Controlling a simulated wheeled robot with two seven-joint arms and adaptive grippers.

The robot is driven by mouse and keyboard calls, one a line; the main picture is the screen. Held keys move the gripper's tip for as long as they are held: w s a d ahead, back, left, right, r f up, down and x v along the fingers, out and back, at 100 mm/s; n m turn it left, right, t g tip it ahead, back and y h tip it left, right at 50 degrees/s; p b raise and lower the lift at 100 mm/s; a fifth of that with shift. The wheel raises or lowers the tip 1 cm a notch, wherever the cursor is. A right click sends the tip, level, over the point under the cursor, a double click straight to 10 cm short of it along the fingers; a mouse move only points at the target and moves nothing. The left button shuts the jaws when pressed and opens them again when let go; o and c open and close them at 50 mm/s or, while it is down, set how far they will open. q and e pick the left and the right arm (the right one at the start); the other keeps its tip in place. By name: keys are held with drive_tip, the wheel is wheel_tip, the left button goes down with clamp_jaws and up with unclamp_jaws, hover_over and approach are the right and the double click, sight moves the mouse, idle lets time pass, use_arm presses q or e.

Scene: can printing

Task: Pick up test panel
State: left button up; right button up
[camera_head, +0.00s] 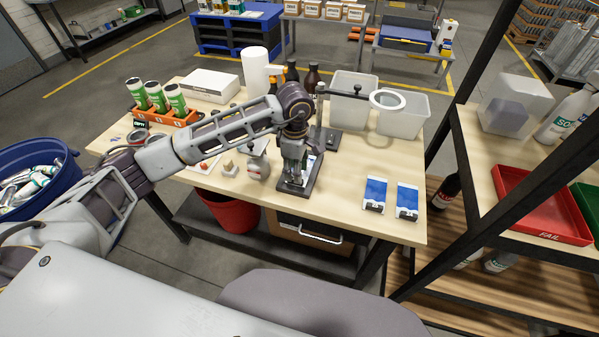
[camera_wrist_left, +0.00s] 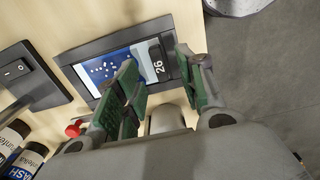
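The test panel (camera_wrist_left: 100,68), blue and white with white dots, lies flat in a dark frame in the left wrist view. A black end piece marked 26 (camera_wrist_left: 158,62) is at its right end. My left gripper (camera_head: 294,170) is over the dark stand (camera_head: 297,188) on the workbench. In the left wrist view my left gripper (camera_wrist_left: 165,78) is open, its green-padded fingers apart on either side of the end piece. Whether they touch it I cannot tell. The gripper hides much of the panel in the head view. My right gripper is not in view.
Two blue and white panels (camera_head: 375,192) (camera_head: 407,201) lie at the bench's right front. Clear bins (camera_head: 349,104) stand behind. An orange rack (camera_head: 165,118) with several cans is at the left. A shelf with a red FAIL tray (camera_head: 540,207) stands at right.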

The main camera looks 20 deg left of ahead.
use_arm(q)
drive_tip(key=shift+w+a+f+p, duration=0.15)
drive_tip(key=shift+f+p, duration=0.3)
drive_tip(key=shift+f, duration=1.5)
clamp_jaws()
